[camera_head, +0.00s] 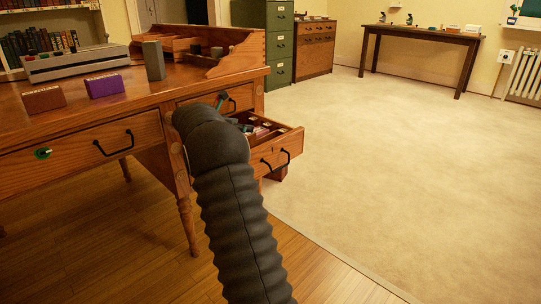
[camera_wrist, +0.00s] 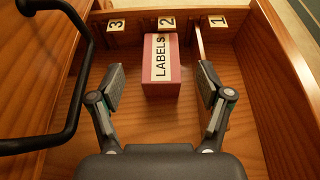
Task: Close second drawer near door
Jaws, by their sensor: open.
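An open wooden drawer (camera_head: 291,139) with a black handle (camera_head: 287,156) sticks out from the right end of the desk, below a drawer (camera_head: 240,93) with its own black handle. In the wrist view, the drawer interior (camera_wrist: 250,125) fills most of the picture. A pink box marked LABELS (camera_wrist: 162,75) stands in it. My gripper (camera_wrist: 162,82) is open, its two fingers spread on either side of the box in the picture. Contact cannot be told.
The wooden desk (camera_head: 75,122) carries a brown box (camera_head: 43,98), a purple box (camera_head: 105,85) and a grey upright block (camera_head: 153,60). Number tags (camera_wrist: 166,23) line the drawer. A green cabinet (camera_head: 279,45) stands behind. Pale carpet (camera_head: 400,150) is clear at right.

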